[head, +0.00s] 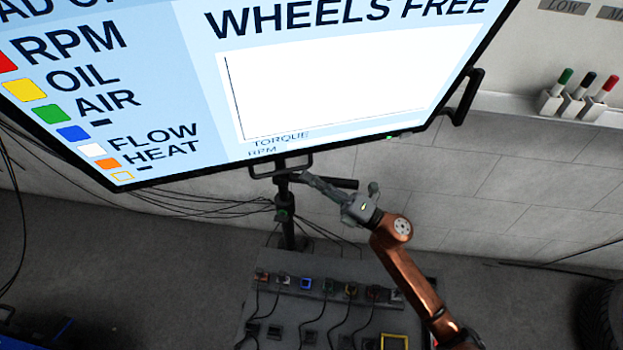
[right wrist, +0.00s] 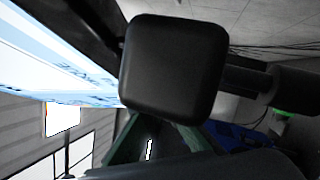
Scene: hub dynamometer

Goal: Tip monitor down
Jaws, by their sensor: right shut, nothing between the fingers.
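The monitor (head: 180,105) is a large screen in a black frame across the top of the head view, tilted in the picture. A black loop handle (head: 280,166) hangs under its lower edge, and another handle (head: 466,97) is on its right side. The stand (head: 287,225) rises below the monitor, with a short black bar (head: 345,183) to its right. My right gripper (head: 306,178) is shut and empty beside the stand top, just below the lower handle; contact cannot be told. In the right wrist view a black rounded block (right wrist: 174,66) hides much of the fingers. My left gripper is out of view.
A bench (head: 262,318) with several small connectors and cables stands below the stand. A wall ledge (head: 545,108) at right holds three markers (head: 573,96). Loose cables hang along the wall at left. A tyre (head: 602,318) shows at the lower right.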

